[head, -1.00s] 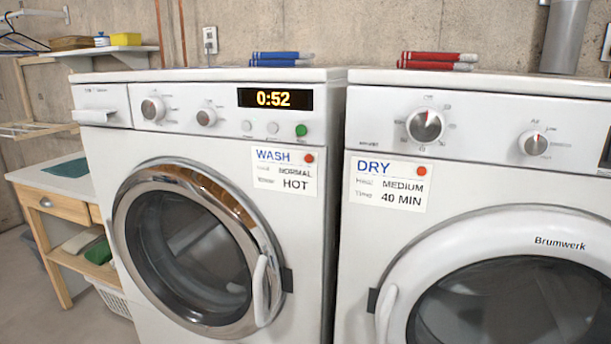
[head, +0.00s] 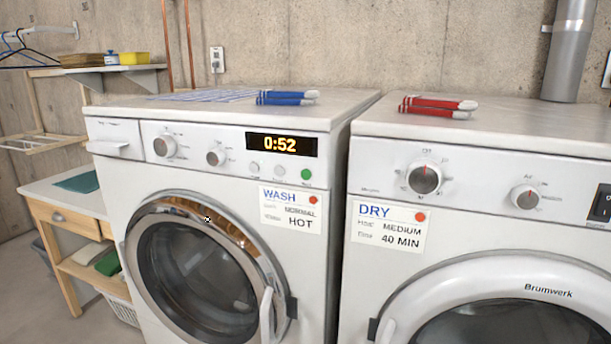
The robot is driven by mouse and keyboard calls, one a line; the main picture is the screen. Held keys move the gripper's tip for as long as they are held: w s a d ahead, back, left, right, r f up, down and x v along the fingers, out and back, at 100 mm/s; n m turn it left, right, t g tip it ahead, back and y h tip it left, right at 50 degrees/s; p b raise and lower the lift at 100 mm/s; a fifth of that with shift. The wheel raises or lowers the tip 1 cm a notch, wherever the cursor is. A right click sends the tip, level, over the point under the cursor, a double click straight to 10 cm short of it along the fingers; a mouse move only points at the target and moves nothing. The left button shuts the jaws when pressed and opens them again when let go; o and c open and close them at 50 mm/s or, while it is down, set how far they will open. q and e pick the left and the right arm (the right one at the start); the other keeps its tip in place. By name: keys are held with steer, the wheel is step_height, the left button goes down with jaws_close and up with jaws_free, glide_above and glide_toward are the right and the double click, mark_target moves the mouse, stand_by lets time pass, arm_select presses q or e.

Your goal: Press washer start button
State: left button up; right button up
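The white washer (head: 320,149) stands left of centre, its round chrome-rimmed door (head: 205,268) shut. Its start button (head: 306,174) looks to be the green round one at the right of its panel, with two pale buttons beside it. The display (head: 282,144) above reads 0:52. Two knobs (head: 216,157) sit left of it. A WASH card (head: 290,211) with a red dot reads NORMAL, HOT. Neither of my grippers is in view.
The dryer (head: 470,215) stands to the right with a DRY card (head: 391,229). A wooden table (head: 72,215) and wall shelf (head: 115,77) are at the left.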

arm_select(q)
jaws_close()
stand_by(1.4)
